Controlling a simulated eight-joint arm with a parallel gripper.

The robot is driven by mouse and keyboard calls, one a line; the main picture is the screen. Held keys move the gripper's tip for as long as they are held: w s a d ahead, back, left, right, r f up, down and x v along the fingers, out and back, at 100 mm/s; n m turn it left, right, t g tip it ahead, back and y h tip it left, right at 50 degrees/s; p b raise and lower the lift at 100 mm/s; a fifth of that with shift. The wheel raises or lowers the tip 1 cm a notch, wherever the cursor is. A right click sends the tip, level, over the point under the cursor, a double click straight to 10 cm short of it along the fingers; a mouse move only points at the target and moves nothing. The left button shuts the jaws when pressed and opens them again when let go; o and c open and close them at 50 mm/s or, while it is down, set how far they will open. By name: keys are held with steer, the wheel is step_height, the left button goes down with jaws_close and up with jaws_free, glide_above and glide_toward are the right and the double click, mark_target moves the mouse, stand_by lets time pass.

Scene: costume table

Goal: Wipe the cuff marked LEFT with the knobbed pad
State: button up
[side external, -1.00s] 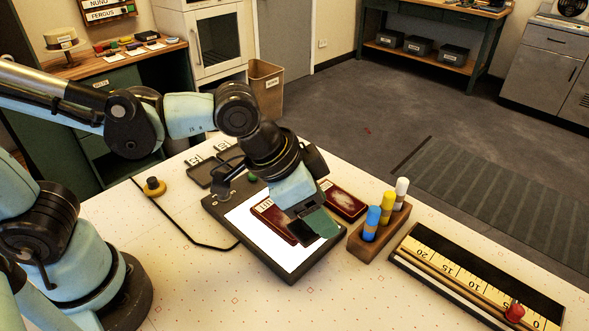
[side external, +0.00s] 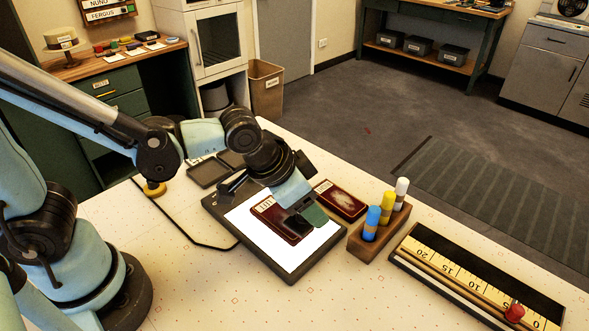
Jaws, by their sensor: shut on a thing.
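My gripper (side external: 304,217) points down over the lit white board (side external: 287,256) with the dark frame. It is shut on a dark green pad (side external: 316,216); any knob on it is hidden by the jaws. A dark red cuff (side external: 271,217) with a pale marking lies on the board. The gripper and pad are over its right end; I cannot tell whether they touch it. A second dark red cuff (side external: 342,201) lies to the right, beyond the board's edge. The lettering on both cuffs is too small to read.
A wooden stand (side external: 382,235) with blue, yellow and white cylinders stands close to the board's right. A long numbered scale with a red knob (side external: 514,312) lies at the front right. A yellow knobbed piece (side external: 154,188) and dark trays (side external: 207,172) are at the left.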

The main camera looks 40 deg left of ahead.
steer(key=shift+f, duration=1.65)
steer(key=shift+a+r, duration=0.3)
steer(key=shift+a, duration=0.15)
steer(key=shift+c, duration=0.3)
steer(key=shift+a+f, duration=0.2)
steer(key=shift+a, duration=2.85)
steer(key=shift+d, duration=0.9)
steer(key=shift+c, duration=0.7)
steer(key=shift+d+r, duration=0.1)
steer(key=shift+d, duration=2.5)
steer(key=shift+r, duration=4.05)
